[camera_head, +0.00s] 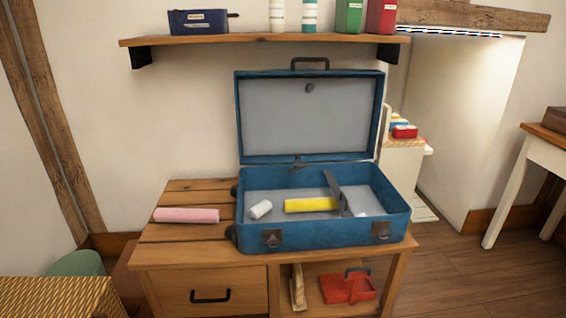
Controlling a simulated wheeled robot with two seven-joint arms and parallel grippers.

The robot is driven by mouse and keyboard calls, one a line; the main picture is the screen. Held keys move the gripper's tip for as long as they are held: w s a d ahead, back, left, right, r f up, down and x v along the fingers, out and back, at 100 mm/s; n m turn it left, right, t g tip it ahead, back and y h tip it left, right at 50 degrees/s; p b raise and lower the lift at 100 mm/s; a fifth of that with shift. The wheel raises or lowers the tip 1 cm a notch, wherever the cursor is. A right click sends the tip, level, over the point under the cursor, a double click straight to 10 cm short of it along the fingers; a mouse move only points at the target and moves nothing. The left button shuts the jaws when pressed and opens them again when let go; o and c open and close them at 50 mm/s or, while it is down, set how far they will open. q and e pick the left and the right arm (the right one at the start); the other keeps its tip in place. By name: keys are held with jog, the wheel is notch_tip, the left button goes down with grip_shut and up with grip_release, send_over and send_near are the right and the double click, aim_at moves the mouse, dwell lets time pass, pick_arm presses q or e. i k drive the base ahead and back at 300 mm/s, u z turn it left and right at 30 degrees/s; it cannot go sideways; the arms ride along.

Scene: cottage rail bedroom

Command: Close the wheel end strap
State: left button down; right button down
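An open blue suitcase (325,237) lies on a slatted wooden bench, its lid (240,115) raised upright at the back. Dark wheel-like knobs (232,233) show at its left end. One dark grey strap-like piece (338,192) stands raised and tilted inside, right of the middle, beside a yellow roll (310,205). A white roll (261,209) lies in the left part, and a bit of another white item (361,214) shows at the right. I see no strap lying across the left part. Neither of my grippers is in view.
A pink roll (186,215) lies on the bench (165,235) left of the suitcase. A wall shelf (265,40) with several containers hangs above the lid. A red case (346,288) sits in the bench's open compartment. A wicker basket (50,298) stands front left.

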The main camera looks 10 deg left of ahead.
aim_at(298, 165)
jog(key=u, duration=0.5)
jog(key=i, duration=1.1)
jog(key=z, duration=0.65)
